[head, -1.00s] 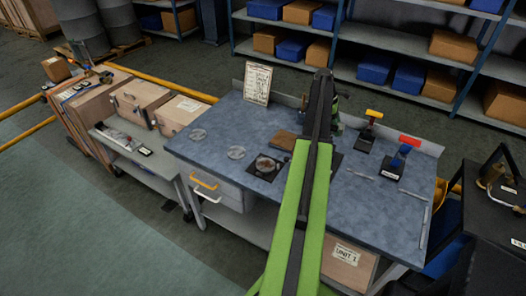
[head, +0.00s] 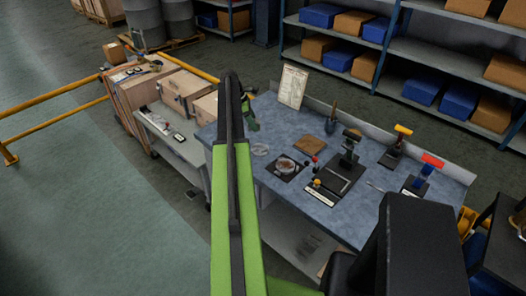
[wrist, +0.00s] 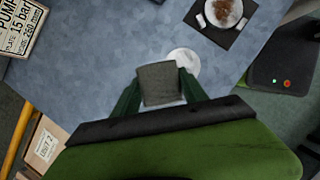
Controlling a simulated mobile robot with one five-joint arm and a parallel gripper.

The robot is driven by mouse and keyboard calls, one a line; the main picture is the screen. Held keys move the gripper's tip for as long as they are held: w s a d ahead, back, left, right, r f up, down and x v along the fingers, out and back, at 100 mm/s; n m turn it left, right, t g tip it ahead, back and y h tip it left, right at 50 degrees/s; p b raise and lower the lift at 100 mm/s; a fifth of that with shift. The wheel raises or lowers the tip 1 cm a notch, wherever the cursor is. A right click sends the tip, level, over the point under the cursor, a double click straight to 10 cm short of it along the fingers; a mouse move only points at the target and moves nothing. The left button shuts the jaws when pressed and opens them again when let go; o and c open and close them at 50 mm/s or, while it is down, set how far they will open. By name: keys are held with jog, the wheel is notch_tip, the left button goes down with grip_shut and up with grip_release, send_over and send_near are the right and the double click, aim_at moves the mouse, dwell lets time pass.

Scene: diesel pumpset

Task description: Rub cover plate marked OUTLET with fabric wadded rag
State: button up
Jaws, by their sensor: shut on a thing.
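My gripper (wrist: 162,90) is shut on a grey squarish wad, the rag (wrist: 162,82), above the blue-grey bench top. In the head view my gripper (head: 250,115) is small and dark green near the bench's far left side, and the rag is not clear there. A pale round disc (wrist: 185,59) lies just beyond the rag, partly hidden by it. A round plate with a brown stain (wrist: 222,12) sits on a black mat and also shows in the head view (head: 287,166). I cannot read OUTLET on any plate, so I cannot tell which one bears it.
A pale disc (head: 260,150) lies beside my arm. A printed card (head: 293,87) stands at the bench's back. A brown block (head: 310,145), a black stand (head: 346,165) and other tools are to the right. A side cart (head: 172,135) stands left of the bench.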

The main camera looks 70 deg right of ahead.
jog(key=shift+s+d+f, duration=0.15)
jog(key=shift+d+f, duration=0.1)
jog(key=shift+d, duration=0.2)
jog(key=shift+w+a+r, duration=0.25)
jog(key=shift+w+a, duration=0.1)
jog(key=shift+a, duration=0.05)
jog(key=shift+s+a, duration=0.1)
jog(key=shift+s, duration=0.2)
jog(key=s+a+n+t+h, duration=0.2)
jog(key=s+a+n, duration=0.6)
jog(key=s+a, duration=0.5)
jog(key=s, duration=0.3)
jog(key=shift+f+n, duration=0.15)
jog(key=shift+n, duration=0.25)
jog(key=shift+f, duration=0.1)
